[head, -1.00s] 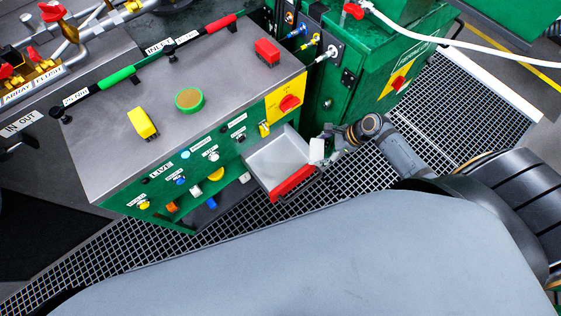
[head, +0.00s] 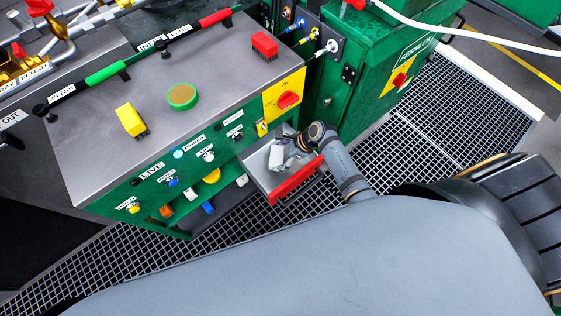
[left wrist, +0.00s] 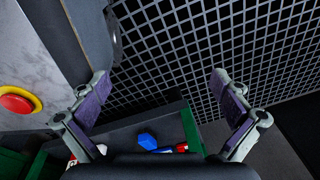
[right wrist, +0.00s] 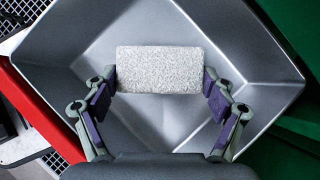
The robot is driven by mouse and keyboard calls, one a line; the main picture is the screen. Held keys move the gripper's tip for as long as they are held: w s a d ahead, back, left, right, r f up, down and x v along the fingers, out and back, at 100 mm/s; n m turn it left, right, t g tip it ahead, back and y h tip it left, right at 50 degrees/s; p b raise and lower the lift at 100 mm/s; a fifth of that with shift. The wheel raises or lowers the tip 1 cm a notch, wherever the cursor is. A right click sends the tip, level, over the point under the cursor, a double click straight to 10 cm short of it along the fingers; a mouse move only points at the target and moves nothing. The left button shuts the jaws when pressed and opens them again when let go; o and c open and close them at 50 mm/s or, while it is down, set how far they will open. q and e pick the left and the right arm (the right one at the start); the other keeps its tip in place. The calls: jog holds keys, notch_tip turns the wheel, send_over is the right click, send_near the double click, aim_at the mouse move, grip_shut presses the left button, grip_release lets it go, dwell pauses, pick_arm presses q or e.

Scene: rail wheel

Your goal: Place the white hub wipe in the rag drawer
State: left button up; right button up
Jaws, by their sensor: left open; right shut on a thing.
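The white hub wipe (right wrist: 159,69) is a pale speckled block. My right gripper (right wrist: 160,85) is shut on it, one finger at each end. The rag drawer (right wrist: 95,35) is an open grey tray with a red front, and in the right wrist view the wipe is over its inside. The head view shows the wipe (head: 276,157) over the drawer (head: 257,172); I cannot tell whether it touches the bottom. My left gripper (left wrist: 160,105) is open and empty in the left wrist view, above a floor grating and an open compartment with small coloured items.
The green cabinet's grey top (head: 200,75) holds a yellow brush (head: 131,121), a green round tin (head: 182,96) and a red block (head: 264,45). A red knob (head: 287,100) is on the panel beside the drawer. Grating (head: 440,130) covers the floor.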

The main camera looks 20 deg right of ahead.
aim_at(281, 160)
notch_tip(281, 160, down, 4)
jog(key=shift+r+b, duration=0.1)
jog(key=shift+b, duration=0.75)
jog(key=shift+f, duration=0.2)
jog(key=o, duration=1.1)
pick_arm(q)
jog(key=w, duration=0.3)
pick_arm(e)
jog(key=shift+r, duration=0.1)
jog(key=shift+d+r, duration=0.1)
jog(key=shift+r, duration=0.05)
pick_arm(q)
jog(key=s+p, duration=0.1)
jog(key=s, duration=0.1)
jog(key=s+r+p, duration=0.1)
jog(key=s+p, duration=0.2)
jog(key=shift+s+r, duration=0.25)
jog(key=shift+s, duration=0.15)
pick_arm(e)
jog(key=v, duration=1.1)
jog(key=shift+s+d+r, duration=0.2)
jog(key=shift+r, duration=0.05)
